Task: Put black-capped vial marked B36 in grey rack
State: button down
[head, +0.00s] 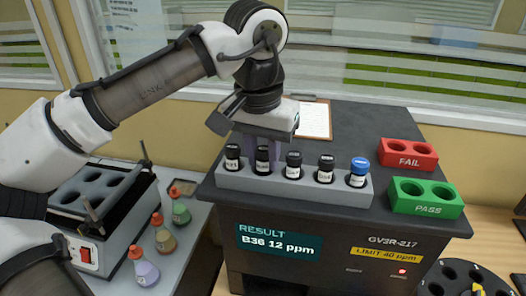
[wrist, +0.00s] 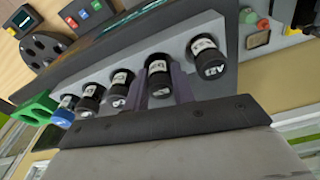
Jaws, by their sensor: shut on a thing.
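A long grey rack (head: 330,197) lies on top of the dark analyser and holds a row of vials, most black-capped and one blue-capped (head: 358,172). My gripper (head: 264,143) points down at the rack's left part, with its fingers on either side of the second black-capped vial from the left (head: 262,160). It is shut on this vial, which stands upright at about the height of its neighbours. The wrist view shows the same vial (wrist: 158,79) between the fingers; I cannot read its marking for sure. The leftmost vial (wrist: 208,57) is close beside the fingers.
The analyser's screen (head: 280,243) reads "RESULT B36 12 ppm". A red FAIL rack (head: 408,161) and a green PASS rack (head: 427,208) stand empty at the right. A clipboard (head: 315,120) lies behind. Dropper bottles (head: 165,240) and a block with wells (head: 120,235) stand left.

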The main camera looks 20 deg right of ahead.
jog(key=c, duration=1.5)
grip_release()
jog(key=shift+f, duration=0.1)
jog(key=shift+o, duration=0.2)
notch_tip(320, 180, up, 12)
jog(key=s+a+b, duration=0.1)
